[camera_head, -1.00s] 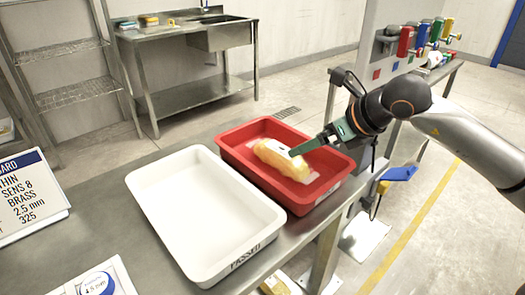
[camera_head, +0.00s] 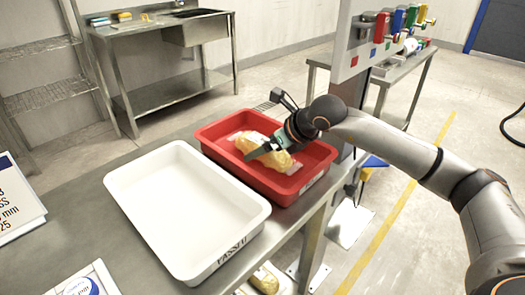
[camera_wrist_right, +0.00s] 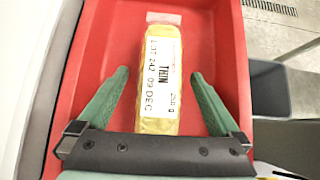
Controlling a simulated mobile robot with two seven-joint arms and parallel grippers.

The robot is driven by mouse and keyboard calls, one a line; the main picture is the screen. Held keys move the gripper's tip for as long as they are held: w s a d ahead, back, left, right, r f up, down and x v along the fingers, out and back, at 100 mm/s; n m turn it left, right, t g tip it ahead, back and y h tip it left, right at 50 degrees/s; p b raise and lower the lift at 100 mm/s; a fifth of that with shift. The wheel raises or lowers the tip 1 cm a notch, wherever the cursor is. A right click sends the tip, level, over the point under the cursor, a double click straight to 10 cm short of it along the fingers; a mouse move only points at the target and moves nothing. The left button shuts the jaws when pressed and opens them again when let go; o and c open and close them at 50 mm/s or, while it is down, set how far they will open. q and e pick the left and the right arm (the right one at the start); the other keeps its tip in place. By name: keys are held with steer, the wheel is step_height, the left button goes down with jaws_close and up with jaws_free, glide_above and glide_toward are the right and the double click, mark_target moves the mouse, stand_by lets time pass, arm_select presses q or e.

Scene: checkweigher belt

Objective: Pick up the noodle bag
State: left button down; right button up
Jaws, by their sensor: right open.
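The noodle bag (camera_head: 264,150) is a yellow bag lying in the red tray (camera_head: 211,150). In the right wrist view the bag (camera_wrist_right: 160,75) shows a white label reading THIN, LOT 242 and 09 DEC. My right gripper (camera_head: 266,154) is over the red tray at the bag. In the wrist view its two green fingers (camera_wrist_right: 158,90) are open, one on each side of the bag, with a gap between each finger and the bag. The bag's near end is hidden behind the gripper's palm. My left gripper is not in view.
A white tray (camera_head: 118,184) marked PASSED stands empty to the left of the red tray on the metal table (camera_head: 75,200). A post with coloured handles (camera_head: 384,28) stands behind my right arm. A sign (camera_head: 15,205) stands at the left.

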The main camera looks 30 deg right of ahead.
steer(key=shift+w+a+f, duration=0.1)
steer(key=shift+w+f, duration=0.25)
steer(key=shift+w, duration=0.05)
steer(key=shift+r, duration=0.1)
jaws_close()
stand_by(0.5)
